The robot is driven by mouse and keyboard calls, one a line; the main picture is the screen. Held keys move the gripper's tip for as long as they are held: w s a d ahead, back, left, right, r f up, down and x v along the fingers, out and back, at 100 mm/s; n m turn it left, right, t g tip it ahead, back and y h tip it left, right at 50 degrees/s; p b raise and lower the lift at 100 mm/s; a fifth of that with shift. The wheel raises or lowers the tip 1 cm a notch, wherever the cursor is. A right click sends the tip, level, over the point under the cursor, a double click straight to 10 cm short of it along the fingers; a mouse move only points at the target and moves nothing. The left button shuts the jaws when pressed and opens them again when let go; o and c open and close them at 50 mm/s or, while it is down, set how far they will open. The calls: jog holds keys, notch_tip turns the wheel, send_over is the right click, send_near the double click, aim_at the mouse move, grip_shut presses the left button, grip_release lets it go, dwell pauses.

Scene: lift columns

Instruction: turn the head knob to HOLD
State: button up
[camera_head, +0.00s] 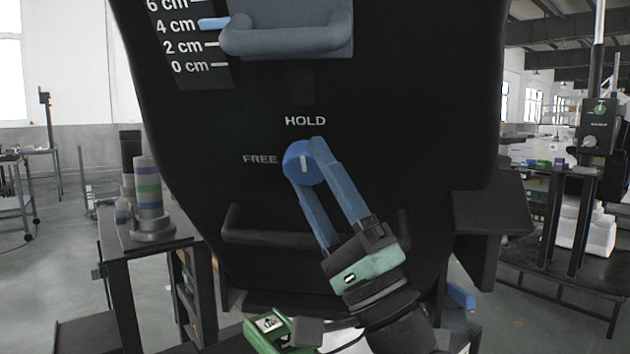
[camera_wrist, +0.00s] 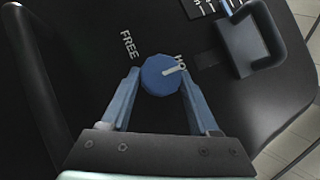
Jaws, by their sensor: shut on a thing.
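The head knob (camera_head: 296,161) is a round blue dial on the black panel (camera_head: 400,120). Its white pointer line stands nearly upright, toward the word HOLD above it. The word FREE is to its left. In the wrist view the knob (camera_wrist: 156,79) sits between the fingertips, and its white line points at the partly covered HOLD label. My gripper (camera_head: 305,160) has its two blue fingers shut on the knob, one on each side. It reaches up from the lower right in the head view.
Above the knob a grey padded bracket (camera_head: 290,40) juts out beside a centimetre scale (camera_head: 188,45), its blue marker near 4 cm. A dark bar handle (camera_head: 265,226) runs below the knob.

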jog(key=o, duration=1.4)
jog(key=shift+c, duration=0.2)
jog(key=v, duration=1.3)
